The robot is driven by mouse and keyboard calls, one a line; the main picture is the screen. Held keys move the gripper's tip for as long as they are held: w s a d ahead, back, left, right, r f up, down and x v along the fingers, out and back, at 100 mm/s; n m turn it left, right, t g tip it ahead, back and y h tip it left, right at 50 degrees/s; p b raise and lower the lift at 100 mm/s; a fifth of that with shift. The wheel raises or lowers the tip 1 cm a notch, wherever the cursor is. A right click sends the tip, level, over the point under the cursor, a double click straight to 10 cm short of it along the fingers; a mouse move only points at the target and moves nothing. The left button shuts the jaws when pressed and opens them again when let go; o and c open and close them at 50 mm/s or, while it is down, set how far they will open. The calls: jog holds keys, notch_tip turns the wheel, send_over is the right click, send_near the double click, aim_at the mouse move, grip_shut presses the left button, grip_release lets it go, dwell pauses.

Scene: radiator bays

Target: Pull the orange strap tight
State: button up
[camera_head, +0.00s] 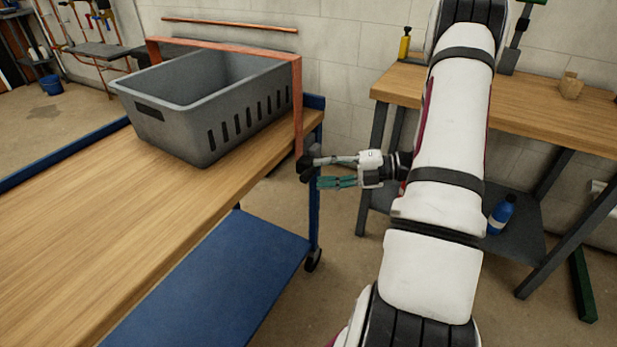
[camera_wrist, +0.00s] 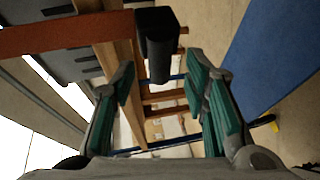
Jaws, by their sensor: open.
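The orange strap (camera_head: 222,46) runs across the top of a grey crate (camera_head: 197,113), and its end hangs down the crate's right side past the cart edge. A black end piece (camera_head: 304,167) sits at the bottom of the hanging strap. In the wrist view the strap (camera_wrist: 62,34) crosses the upper left, and the black end piece (camera_wrist: 157,43) lies ahead, between the lines of the two fingers. My gripper (camera_head: 317,171) is open, fingertips close to the end piece. In the wrist view my gripper (camera_wrist: 160,72) holds nothing; contact with the end piece cannot be told.
The crate stands on a wood-topped blue cart (camera_head: 75,235) with a lower blue shelf (camera_head: 215,285). A workbench (camera_head: 540,105) with a yellow bottle (camera_head: 405,42) stands at the right; a blue bottle (camera_head: 501,215) is below it. Floor between cart and bench is clear.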

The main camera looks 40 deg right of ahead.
aim_at(309, 174)
jog(key=shift+b+x, duration=0.4)
jog(key=shift+x, duration=1.8)
jog(key=shift+f, duration=0.1)
grip_shut()
